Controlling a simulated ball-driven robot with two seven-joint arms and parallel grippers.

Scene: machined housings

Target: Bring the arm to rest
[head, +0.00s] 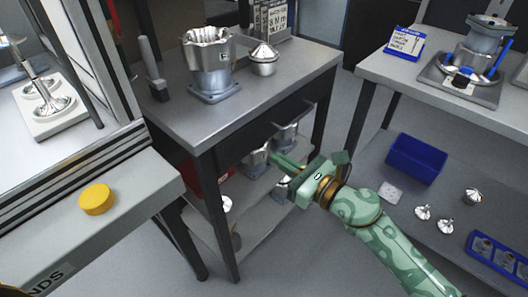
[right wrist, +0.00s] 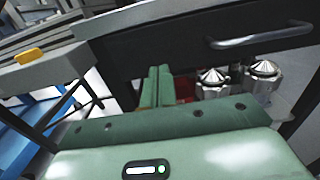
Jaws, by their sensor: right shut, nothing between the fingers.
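My right arm, pale green with darker patterns, comes in from the lower right in the head view. Its green gripper (head: 280,162) hangs in the air in front of the middle bench's drawer and open lower shelf. In the right wrist view the two fingers (right wrist: 156,86) lie side by side, shut with nothing between them. The gripper hides part of the metal housings on the lower shelf in the head view. My left gripper is in neither view.
The middle bench (head: 275,80) carries a large metal housing (head: 208,58) and a smaller cone-topped part (head: 264,60). A drawer handle (right wrist: 262,37) sticks out near the gripper. A yellow puck (head: 97,199) lies on the left ledge. A blue bin (head: 416,158) stands on the right bench's lower shelf.

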